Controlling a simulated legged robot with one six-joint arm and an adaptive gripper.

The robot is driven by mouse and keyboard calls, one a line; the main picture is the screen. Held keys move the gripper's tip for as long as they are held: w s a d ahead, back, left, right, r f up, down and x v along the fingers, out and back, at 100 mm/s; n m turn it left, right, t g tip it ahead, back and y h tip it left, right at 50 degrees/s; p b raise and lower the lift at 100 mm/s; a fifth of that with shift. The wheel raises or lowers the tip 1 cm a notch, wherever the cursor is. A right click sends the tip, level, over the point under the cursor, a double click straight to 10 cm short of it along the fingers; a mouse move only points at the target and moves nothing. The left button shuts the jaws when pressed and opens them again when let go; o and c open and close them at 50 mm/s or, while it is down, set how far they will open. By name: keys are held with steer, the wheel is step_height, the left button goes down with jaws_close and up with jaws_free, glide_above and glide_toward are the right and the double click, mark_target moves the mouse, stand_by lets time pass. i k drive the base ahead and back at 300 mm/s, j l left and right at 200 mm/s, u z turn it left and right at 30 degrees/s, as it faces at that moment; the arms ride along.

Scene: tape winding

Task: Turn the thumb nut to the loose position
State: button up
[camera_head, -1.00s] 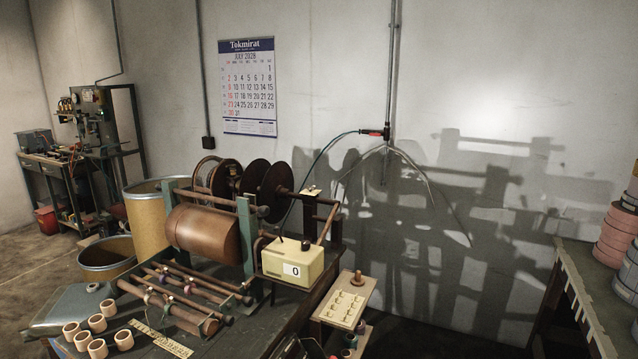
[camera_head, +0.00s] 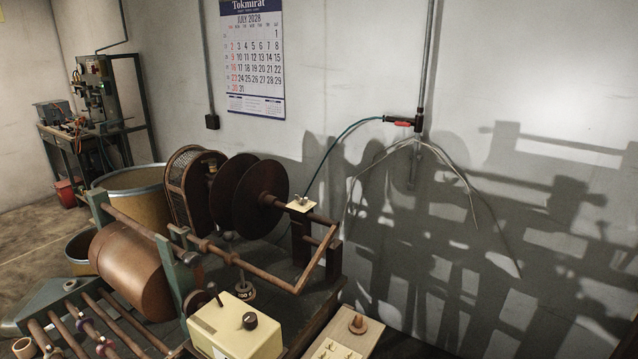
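A small metal piece that looks like a thumb nut (camera_head: 302,198) stands on a cream plate (camera_head: 298,208) on top of a post of the winding machine. It is small in the picture, and I cannot read whether it stands tight or loose. The plate sits beside two dark round discs (camera_head: 262,197) on the machine's shaft. My gripper is not in view.
A cream counter box (camera_head: 236,335) with a dark knob is at the front. A large brown drum (camera_head: 130,270) and several rods lie to the left. A wooden board (camera_head: 340,345) is at the lower right. A hose runs to the wall pipe (camera_head: 426,60).

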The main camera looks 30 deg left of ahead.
mark_target(304, 201)
steer(key=i+l+u, duration=0.1)
steer(key=i+u, duration=0.25)
steer(key=i, duration=0.15)
steer(key=i+l+u, duration=0.2)
steer(key=i+u, duration=0.25)
steer(key=u, duration=1.05)
steer(key=i+l+u, duration=0.25)
steer(key=i+l, duration=0.25)
